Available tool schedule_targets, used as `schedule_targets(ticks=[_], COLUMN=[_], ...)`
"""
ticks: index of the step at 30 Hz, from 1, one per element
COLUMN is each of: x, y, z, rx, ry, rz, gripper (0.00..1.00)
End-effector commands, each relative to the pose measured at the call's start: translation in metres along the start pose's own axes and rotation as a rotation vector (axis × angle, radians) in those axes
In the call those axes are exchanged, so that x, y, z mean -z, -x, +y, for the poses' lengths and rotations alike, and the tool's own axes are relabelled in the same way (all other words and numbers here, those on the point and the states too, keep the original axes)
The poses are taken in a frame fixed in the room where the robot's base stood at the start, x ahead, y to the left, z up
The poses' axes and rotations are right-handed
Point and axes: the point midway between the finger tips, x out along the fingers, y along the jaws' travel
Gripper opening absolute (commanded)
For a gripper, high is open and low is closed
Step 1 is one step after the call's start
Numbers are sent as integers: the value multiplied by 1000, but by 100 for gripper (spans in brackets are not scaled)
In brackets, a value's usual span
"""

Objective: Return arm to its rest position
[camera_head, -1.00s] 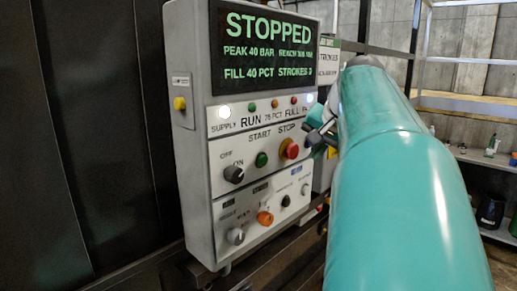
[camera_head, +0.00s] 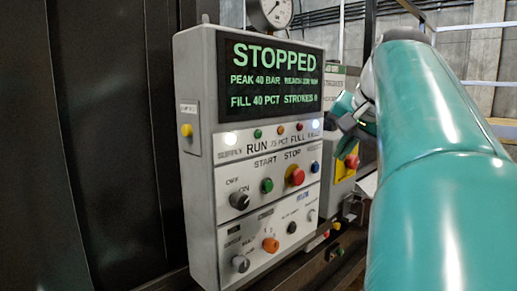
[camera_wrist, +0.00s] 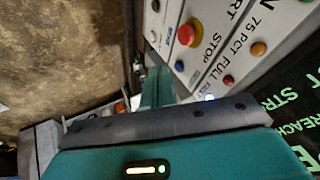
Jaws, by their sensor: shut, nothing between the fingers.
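My gripper (camera_head: 345,122) is at the end of my teal arm, beside the right edge of the control panel and level with the lamp row. It is partly hidden by my arm links in the head view. In the wrist view its teal fingers (camera_wrist: 157,88) are together, with nothing between them. The grey control panel (camera_head: 205,70) has a screen (camera_head: 272,75) reading STOPPED, 40 bar peak and fill 40 pct. The red stop button (camera_head: 295,176) is left of my gripper and also shows in the wrist view (camera_wrist: 190,33).
A pressure gauge (camera_head: 270,12) stands above the panel. A second box with a red button on a yellow plate (camera_head: 346,168) is close behind my gripper. A dark metal wall (camera_head: 100,150) fills the left. Metal rails cross the upper right.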

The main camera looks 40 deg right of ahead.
Motion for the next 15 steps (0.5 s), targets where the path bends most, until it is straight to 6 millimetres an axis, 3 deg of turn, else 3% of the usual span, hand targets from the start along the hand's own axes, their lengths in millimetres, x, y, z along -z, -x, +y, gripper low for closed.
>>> schedule_targets(ticks=[10,13,15], x=[-5,-26,-54], y=[-4,-18,-36], z=[-3,-15,-29], rx=[4,14,26], ry=[13,65,134], rz=[-7,-33,-63], gripper=[0,0,0])
